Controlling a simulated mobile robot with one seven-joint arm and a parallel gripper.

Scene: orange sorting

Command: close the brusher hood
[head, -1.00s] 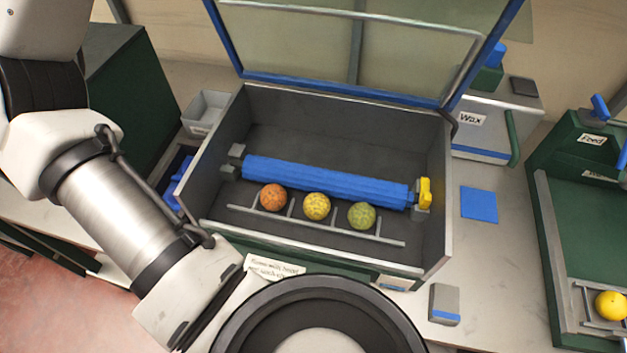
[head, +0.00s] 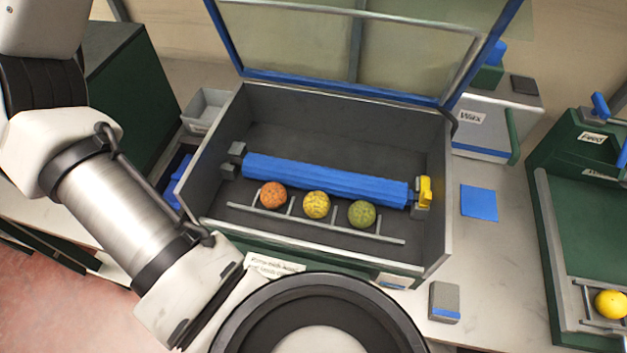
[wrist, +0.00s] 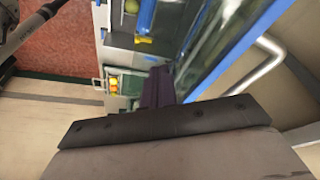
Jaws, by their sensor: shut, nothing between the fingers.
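The brusher hood (head: 295,38) is a glass panel in a blue frame with a grey bar handle (head: 418,20). It stands raised at the back of the open brusher box (head: 437,262). In the wrist view the hood (wrist: 232,42) runs along the right of my gripper, with its bar handle (wrist: 262,68) further right. My gripper (wrist: 160,72) shows there as dark fingers, shut and empty. It looks close to the hood's glass; I cannot tell whether it touches. In the head view my fingers are out of sight.
Inside the box are a blue roller brush (head: 325,181) and three fruits, orange (head: 272,195), yellow (head: 316,205) and green (head: 361,214), along a rack. A wax unit (head: 480,125) and green feed tray (head: 580,215) stand right. A grey bin (head: 205,110) stands left.

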